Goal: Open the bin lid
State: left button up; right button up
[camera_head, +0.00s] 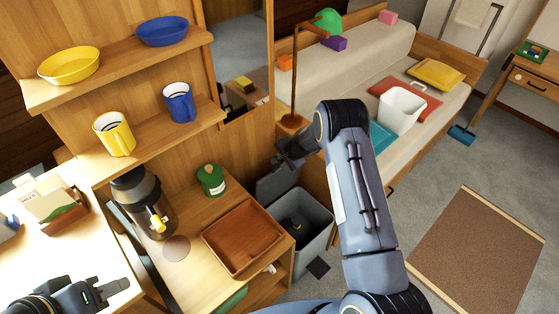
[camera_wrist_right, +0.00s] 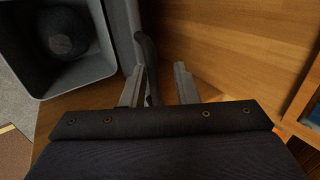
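The grey bin (camera_head: 311,237) stands on the floor beside the wooden cabinet, and a dark rounded thing lies inside. Its lid (camera_head: 279,184) is raised at the back of the bin, leaving the mouth uncovered. In the right wrist view the bin (camera_wrist_right: 107,62) is at upper left, with the lid (camera_wrist_right: 124,28) nearly edge-on. My right gripper (camera_head: 287,153) is above the lid. In its wrist view the gripper (camera_wrist_right: 160,86) has its fingers apart, with a dark curved handle (camera_wrist_right: 148,62) between them, nearer the left finger. My left gripper (camera_head: 118,289) is at lower left over the counter; its finger gap is unclear.
A brown tray (camera_head: 243,236), green canister (camera_head: 211,180) and dark coffee machine (camera_head: 144,204) stand on the cabinet left of the bin. A wooden panel is close to my right gripper. The bed (camera_head: 391,62) is behind my right arm.

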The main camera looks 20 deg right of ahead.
jog(key=v, duration=0.6)
jog(key=shift+w+a+b, duration=0.1)
jog(key=shift+w+b, duration=0.05)
jog(key=shift+b, duration=0.15)
